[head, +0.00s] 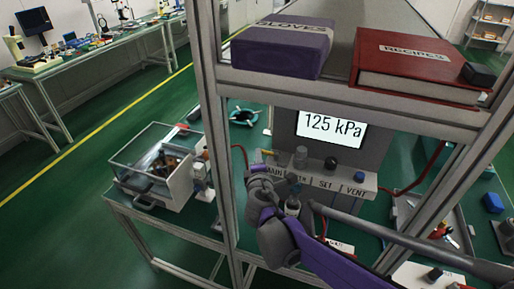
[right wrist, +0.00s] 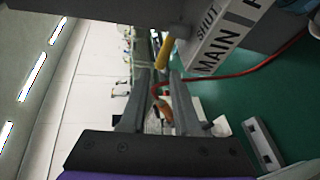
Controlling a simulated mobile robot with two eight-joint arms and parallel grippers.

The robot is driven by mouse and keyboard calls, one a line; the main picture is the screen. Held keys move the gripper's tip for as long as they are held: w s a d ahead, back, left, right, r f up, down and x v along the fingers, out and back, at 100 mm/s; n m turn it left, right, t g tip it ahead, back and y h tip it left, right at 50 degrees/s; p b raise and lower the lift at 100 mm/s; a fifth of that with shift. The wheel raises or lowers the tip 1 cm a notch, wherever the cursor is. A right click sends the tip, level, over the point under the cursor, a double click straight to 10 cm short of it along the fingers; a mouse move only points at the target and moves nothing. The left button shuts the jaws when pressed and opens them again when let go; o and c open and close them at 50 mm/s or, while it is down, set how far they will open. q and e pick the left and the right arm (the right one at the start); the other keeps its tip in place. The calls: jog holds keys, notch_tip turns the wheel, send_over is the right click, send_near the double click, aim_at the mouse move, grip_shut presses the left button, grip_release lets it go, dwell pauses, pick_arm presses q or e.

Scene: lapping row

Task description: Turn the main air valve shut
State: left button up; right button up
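The main air valve's yellow lever (right wrist: 164,52) shows in the right wrist view, running down from a grey pivot (right wrist: 181,32) beside the panel marked SHUT and MAIN. In the head view the MAIN label (head: 273,171) is at the left end of the regulator panel, partly hidden by my gripper. My right gripper (head: 262,165) is at that end of the panel. In the right wrist view its two fingers (right wrist: 158,78) are apart, with the lever's free end close to the fingertips; I cannot tell if they touch. My left gripper is not in view.
A grey frame post (head: 215,130) stands left of my right gripper. The pressure display (head: 332,129) reads 125 kPa. A clear-lidded machine (head: 155,165) is at left. Red hose (right wrist: 245,73) runs behind the valve.

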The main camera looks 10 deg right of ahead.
jog(key=x, duration=0.8)
grip_shut()
jog(key=shift+f, duration=0.1)
